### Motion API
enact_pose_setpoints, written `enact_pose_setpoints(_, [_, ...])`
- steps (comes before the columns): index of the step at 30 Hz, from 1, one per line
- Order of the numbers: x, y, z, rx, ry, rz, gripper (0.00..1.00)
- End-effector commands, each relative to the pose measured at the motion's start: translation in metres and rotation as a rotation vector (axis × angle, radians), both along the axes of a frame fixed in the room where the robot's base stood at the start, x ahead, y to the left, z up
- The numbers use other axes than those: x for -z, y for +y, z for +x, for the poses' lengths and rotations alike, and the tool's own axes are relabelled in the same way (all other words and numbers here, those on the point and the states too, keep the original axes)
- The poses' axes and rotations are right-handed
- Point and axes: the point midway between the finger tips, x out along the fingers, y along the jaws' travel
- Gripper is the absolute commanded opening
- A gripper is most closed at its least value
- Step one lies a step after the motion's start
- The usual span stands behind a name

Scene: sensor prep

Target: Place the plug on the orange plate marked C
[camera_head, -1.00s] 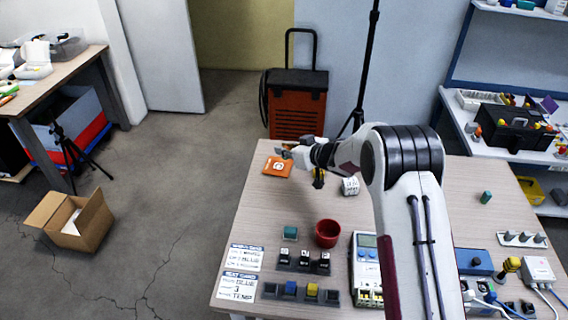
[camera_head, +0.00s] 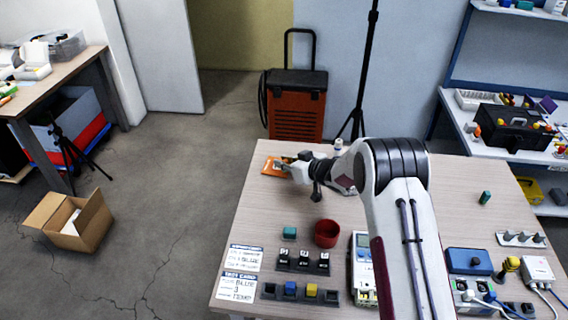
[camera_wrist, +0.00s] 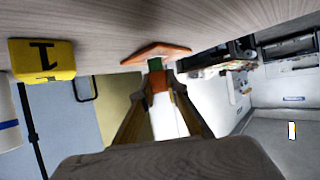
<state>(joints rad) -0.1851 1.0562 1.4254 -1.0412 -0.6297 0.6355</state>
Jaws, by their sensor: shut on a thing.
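The orange plate (camera_head: 268,168) lies at the far left corner of the table; my gripper partly covers it and its mark is hard to read. It also shows in the wrist view (camera_wrist: 178,49). My gripper (camera_head: 281,165) is over the plate's right part. In the wrist view its fingers (camera_wrist: 158,88) are shut on a small piece with a green part (camera_wrist: 155,64) and an orange part, which I take for the plug. The plug appears against or very close to the plate; contact cannot be told.
A yellow block marked 1 (camera_wrist: 42,62) stands near the gripper. The table's left middle is clear.

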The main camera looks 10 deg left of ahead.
Motion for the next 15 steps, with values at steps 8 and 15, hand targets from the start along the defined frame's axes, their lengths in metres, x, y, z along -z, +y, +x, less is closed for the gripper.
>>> enact_pose_setpoints(8, [0.0055,0.0,0.0002,0.0,-0.001,0.0,0.0])
enact_pose_setpoints(15, [0.0077,-0.0001,0.0001,0.0,0.0,0.0,0.0])
